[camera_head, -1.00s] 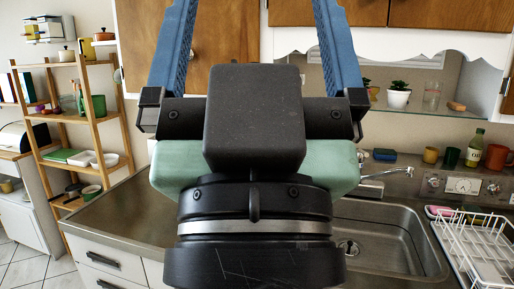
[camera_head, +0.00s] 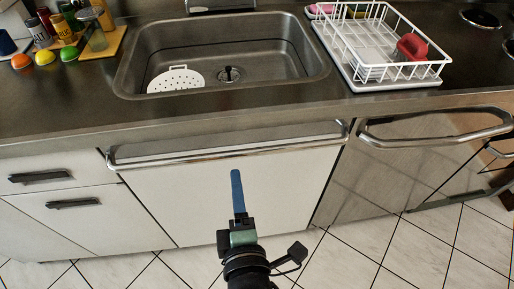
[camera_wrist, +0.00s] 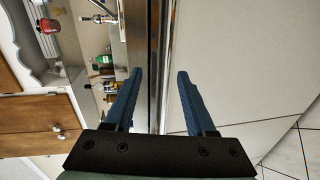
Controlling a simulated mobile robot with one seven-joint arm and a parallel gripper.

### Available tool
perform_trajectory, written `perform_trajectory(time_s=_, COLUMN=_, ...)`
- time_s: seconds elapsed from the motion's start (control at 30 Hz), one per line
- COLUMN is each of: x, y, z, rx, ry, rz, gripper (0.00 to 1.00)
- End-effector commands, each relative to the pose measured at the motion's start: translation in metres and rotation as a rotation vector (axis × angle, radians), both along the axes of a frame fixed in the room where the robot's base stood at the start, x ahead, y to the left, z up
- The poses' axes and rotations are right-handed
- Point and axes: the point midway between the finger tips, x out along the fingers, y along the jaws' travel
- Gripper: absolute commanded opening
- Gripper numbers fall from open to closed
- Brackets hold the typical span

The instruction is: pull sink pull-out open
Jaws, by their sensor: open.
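The sink pull-out (camera_head: 235,190) is the wide white front under the sink, and it looks shut. Its long metal bar handle (camera_head: 228,150) runs along the top edge. My gripper (camera_head: 237,174) is in front of the white panel, its blue fingertips a little below the bar in the head view; the fingers overlap there. In the wrist view my gripper (camera_wrist: 158,76) is open and empty, with the pull-out front (camera_wrist: 235,60) on the right. The bar handle (camera_wrist: 154,45) runs upright between the finger lines, beyond the tips; the distance is unclear.
The steel sink (camera_head: 225,55) is set in the counter above. A white dish rack (camera_head: 375,45) stands to its right. Drawers with black handles (camera_head: 40,177) are on the left, and a steel-fronted appliance with a curved handle (camera_head: 435,132) is on the right. Tiled floor (camera_head: 400,250) lies below.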

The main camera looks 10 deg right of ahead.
Motion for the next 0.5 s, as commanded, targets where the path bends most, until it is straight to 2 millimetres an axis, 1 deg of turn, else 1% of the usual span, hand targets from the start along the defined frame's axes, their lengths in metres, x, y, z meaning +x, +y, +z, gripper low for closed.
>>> perform_trajectory(time_s=0.03, x=-0.005, y=0.000, z=-0.013, rx=-0.025, ry=0.016, rz=0.005, gripper=0.56)
perform_trajectory(time_s=0.17, x=-0.003, y=-0.001, z=-0.019, rx=-0.049, ry=0.026, rz=0.009, gripper=0.56)
perform_trajectory(time_s=0.27, x=0.007, y=-0.001, z=-0.019, rx=-0.048, ry=0.024, rz=0.008, gripper=0.56)
perform_trajectory(time_s=0.5, x=0.045, y=-0.001, z=-0.026, rx=-0.046, ry=0.023, rz=0.007, gripper=0.56)
